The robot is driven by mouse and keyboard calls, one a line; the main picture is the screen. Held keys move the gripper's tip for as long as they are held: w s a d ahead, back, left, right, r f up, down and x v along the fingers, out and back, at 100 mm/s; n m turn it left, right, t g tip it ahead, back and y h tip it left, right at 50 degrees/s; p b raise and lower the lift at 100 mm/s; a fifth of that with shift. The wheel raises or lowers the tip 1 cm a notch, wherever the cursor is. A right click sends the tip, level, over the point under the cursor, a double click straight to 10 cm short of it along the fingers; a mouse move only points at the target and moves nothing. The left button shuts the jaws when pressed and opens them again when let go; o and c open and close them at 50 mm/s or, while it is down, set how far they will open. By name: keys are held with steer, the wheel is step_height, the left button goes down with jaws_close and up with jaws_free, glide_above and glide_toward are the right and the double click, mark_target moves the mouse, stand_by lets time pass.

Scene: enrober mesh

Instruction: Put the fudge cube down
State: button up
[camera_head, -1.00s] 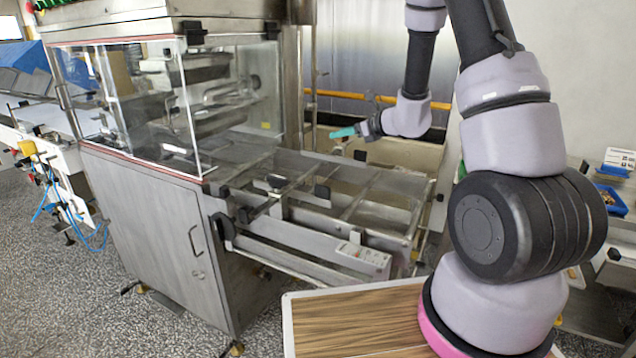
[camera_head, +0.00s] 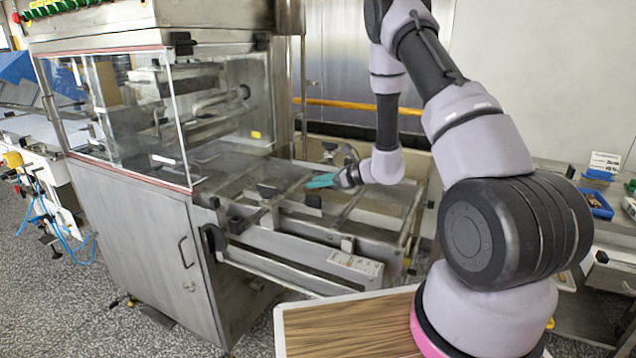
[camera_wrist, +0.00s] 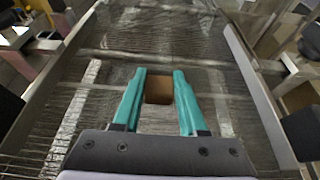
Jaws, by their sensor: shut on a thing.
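My gripper (camera_wrist: 159,90) has teal fingers and is shut on the brown fudge cube (camera_wrist: 159,88), which sits between the fingertips in the wrist view. In the head view my gripper (camera_head: 318,182) is over the enrober's outfeed frame, and the cube is too small or hidden to make out there. The wire mesh (camera_wrist: 150,40) lies beneath and ahead of the cube in the wrist view. I cannot tell whether the cube touches the mesh.
The enrober's clear-walled hood (camera_head: 130,120) stands to the left of my gripper. Its metal side rails (camera_wrist: 262,95) flank the mesh. A wooden-topped table (camera_head: 345,330) is in front, and a blue tray (camera_head: 596,203) lies at the right.

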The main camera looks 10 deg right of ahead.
steer(key=o, duration=0.5)
steer(key=shift+f, duration=0.1)
steer(key=o, duration=0.5)
